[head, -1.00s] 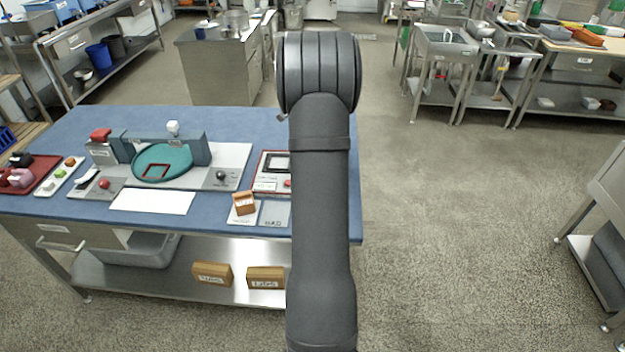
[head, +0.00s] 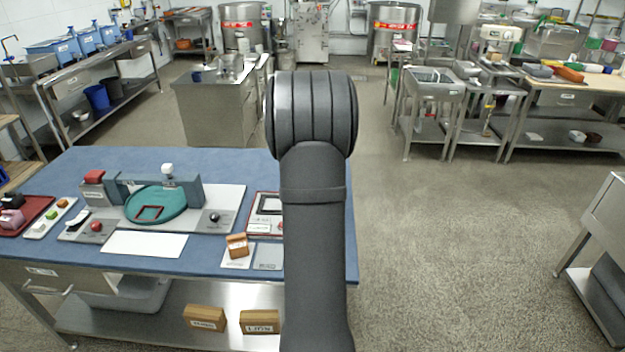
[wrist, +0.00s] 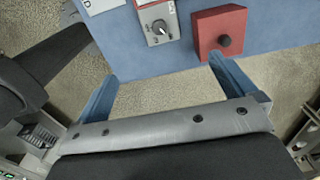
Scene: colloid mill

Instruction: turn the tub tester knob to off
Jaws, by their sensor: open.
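In the wrist view, a grey knob with a pale pointer (wrist: 161,29) sits on a light grey panel. Its small markings are too blurred to read, and I cannot tell for certain that it is the tub tester's. A red box with a dark round knob (wrist: 223,41) stands to its right. My gripper (wrist: 163,70) is open and empty, its two blue fingers wide apart, short of both knobs and touching neither. In the head view, my arm hides the gripper and part of the table's right side, beside a red-framed panel (head: 252,226).
The blue table (head: 230,165) carries a device with a teal disc (head: 172,205), a white sheet (head: 145,244) and an orange-brown block (head: 237,246). A red tray (head: 38,208) is at the left. Open floor lies right of the table.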

